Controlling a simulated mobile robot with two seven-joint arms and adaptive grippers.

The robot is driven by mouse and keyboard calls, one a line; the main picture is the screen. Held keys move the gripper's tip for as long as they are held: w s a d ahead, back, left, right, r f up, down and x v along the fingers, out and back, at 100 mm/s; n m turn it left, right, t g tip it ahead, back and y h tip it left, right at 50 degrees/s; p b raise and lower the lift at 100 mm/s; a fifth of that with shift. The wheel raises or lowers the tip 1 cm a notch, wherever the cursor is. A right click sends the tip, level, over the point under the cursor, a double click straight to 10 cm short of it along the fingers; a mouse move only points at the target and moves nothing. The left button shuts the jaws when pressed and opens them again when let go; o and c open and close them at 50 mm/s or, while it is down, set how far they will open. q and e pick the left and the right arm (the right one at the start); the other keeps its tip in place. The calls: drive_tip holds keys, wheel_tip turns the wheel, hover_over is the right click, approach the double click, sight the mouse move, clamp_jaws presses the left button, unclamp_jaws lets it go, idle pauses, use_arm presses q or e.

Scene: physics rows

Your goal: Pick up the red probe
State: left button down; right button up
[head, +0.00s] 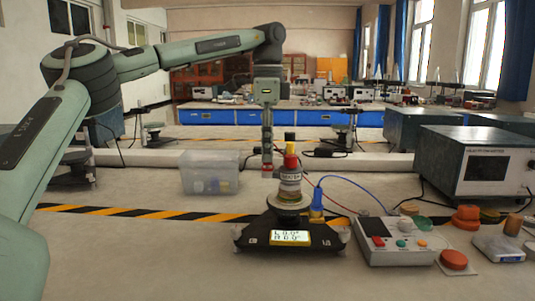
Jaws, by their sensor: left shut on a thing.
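My left gripper (267,168) points straight down just left of the bottle on the scale, above the table. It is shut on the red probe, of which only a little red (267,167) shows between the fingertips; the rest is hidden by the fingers. A red wire (336,201) runs from near the control box up and left behind the bottle. The blue probe (317,205) stands upright right of the scale with a blue wire at its top. My right gripper is not in view.
A clear bin (209,173) is at left. A control box (394,243) and an instrument (476,161) are at right. The front left table is clear.

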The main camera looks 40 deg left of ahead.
use_arm(q)
drive_tip(key=r, duration=0.3)
drive_tip(key=shift+s+a+r+b, duration=0.15)
drive_tip(key=shift+s+r+b, duration=0.15)
drive_tip(key=shift+s+r, duration=0.1)
drive_tip(key=s+a+r+p, duration=0.1)
drive_tip(key=s+a+r, duration=0.3)
drive_tip(key=s, duration=0.6)
drive_tip(key=shift+r, duration=1.25)
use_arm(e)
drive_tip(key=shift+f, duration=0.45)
